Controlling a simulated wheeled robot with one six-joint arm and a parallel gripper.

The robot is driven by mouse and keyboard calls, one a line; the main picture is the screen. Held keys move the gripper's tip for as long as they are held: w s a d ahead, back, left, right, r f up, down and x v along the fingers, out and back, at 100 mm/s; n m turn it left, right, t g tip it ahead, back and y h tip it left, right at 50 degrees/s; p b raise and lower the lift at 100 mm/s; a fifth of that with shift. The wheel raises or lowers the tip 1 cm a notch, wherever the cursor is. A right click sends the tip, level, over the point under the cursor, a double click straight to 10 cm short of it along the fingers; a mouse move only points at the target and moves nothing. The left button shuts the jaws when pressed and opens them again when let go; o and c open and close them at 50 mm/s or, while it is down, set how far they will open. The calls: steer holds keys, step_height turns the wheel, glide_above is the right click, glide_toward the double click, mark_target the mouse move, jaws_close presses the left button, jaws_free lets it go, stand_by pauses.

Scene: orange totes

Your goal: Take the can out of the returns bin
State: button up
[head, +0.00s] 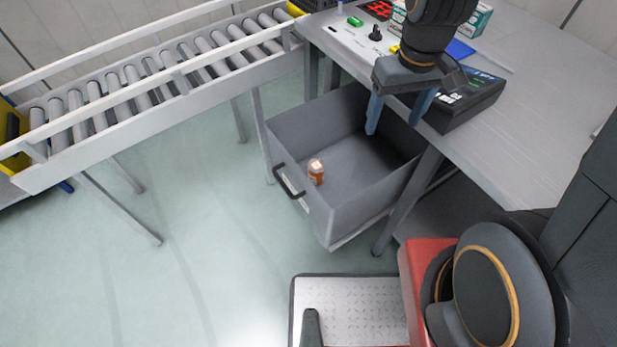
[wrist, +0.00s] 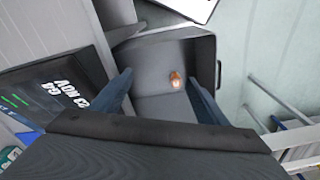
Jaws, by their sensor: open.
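The returns bin (head: 350,205) is a grey open drawer pulled out from under the table. It has a dark handle on its front. The can (head: 316,172), small and orange-brown with a pale top, stands inside near the front wall. My gripper (head: 396,118) is open and empty, with blue fingers pointing down, above the back part of the bin beside the table edge. In the wrist view the bin (wrist: 205,45) lies beyond the fingers. The can (wrist: 175,80) shows there near the right fingertip, apart from it and farther away.
The grey table (head: 540,115) holds a black device (head: 462,100) close to my gripper, plus a control panel and small boxes. A roller conveyor (head: 150,85) stands at the left. The floor in front of the bin is clear.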

mark_target(317, 165)
steer(key=w+a+f+n+b, duration=0.4)
steer(key=w+a+f+b, duration=0.1)
steer(key=f, duration=0.8)
steer(key=w+a+f+n+b, duration=0.4)
steer(key=w+f+b, duration=0.2)
steer(key=f, duration=0.7)
steer(key=w+a+f+n+b, duration=0.5)
steer(key=w+f+b, duration=0.1)
steer(key=f, duration=0.8)
steer(key=shift+a+f+g, duration=0.1)
steer(key=shift+a+g, duration=0.25)
steer(key=shift+g, duration=0.05)
steer(key=shift+w+a+f+b, duration=0.1)
steer(key=shift+f+b, duration=0.1)
steer(key=shift+f, duration=1.15)
steer(key=shift+w+a+f+b, duration=0.1)
steer(key=shift+f+b, duration=0.05)
steer(key=shift+f, duration=1.2)
steer(key=c, duration=1.4)
